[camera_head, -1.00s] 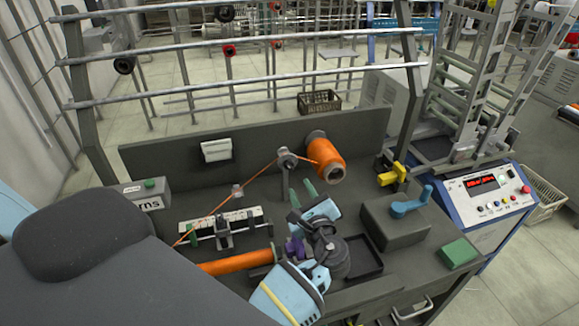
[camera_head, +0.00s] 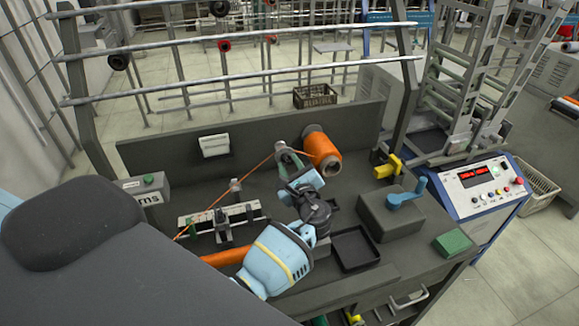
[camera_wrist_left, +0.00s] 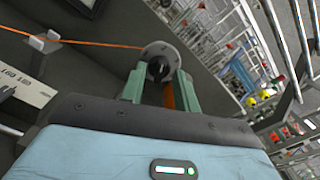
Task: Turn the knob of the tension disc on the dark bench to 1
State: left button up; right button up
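The tension disc (camera_head: 286,148) stands on a post on the dark bench (camera_head: 150,222), with the orange thread running to it. In the left wrist view it is a round grey disc (camera_wrist_left: 166,50) with a small dark knob (camera_wrist_left: 157,70) at its centre. My left gripper (camera_head: 291,166) is at the disc's near side. In the left wrist view its two green fingers (camera_wrist_left: 159,88) stand apart, one on each side of the knob. I see no clear grip on the knob. The disc's scale marks are too small to read. My right gripper is not in view.
An orange spool (camera_head: 322,150) stands close to the right of the disc. A grey box with a blue handle (camera_head: 405,197), a black tray (camera_head: 355,248) and a green block (camera_head: 453,242) are to the right. A white scale bar (camera_head: 192,219) lies left.

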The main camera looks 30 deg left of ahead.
pick_arm(q)
grip_shut()
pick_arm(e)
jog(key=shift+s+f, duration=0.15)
pick_arm(q)
jog(key=n+b, duration=0.2)
jog(key=n, duration=0.3)
jog(key=n+b, duration=0.3)
jog(key=n, duration=0.2)
jog(key=shift+f+n, duration=0.2)
jog(key=shift+n, duration=0.1)
jog(key=shift+r+n, duration=0.1)
jog(key=shift+n, duration=0.5)
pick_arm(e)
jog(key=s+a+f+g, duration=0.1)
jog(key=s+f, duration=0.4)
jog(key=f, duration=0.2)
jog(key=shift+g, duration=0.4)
pick_arm(q)
jog(key=shift+r, duration=0.1)
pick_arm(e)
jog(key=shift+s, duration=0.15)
